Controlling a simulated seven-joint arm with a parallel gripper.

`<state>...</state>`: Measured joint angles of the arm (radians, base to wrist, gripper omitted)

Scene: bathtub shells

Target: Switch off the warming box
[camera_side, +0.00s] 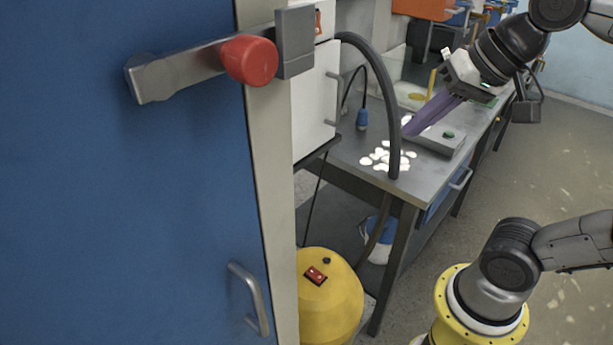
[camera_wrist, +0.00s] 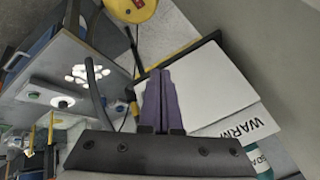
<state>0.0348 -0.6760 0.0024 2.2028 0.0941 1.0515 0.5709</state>
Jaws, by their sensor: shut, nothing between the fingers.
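In the wrist view, a white box (camera_wrist: 205,85) carries a label (camera_wrist: 244,126) of which "WARM" is readable. It lies beyond and to the right of my gripper (camera_wrist: 160,74). In the side view, a white cabinet (camera_side: 314,95), partly hidden by the blue door, appears to be the same box; a small orange-red part (camera_side: 318,22) shows above it. My gripper (camera_side: 408,131) has purple fingers, pressed together and empty, pointing down-left over the bench. It is apart from the cabinet. Whether the orange-red part is a switch is too small to tell.
A large blue door (camera_side: 120,230) with a red-knobbed handle (camera_side: 250,60) fills the left. A dark hose (camera_side: 385,90) arches over the bench beside white shells (camera_side: 388,158). A grey control box (camera_side: 440,138) with green buttons sits near my gripper. A yellow canister (camera_side: 330,300) stands below.

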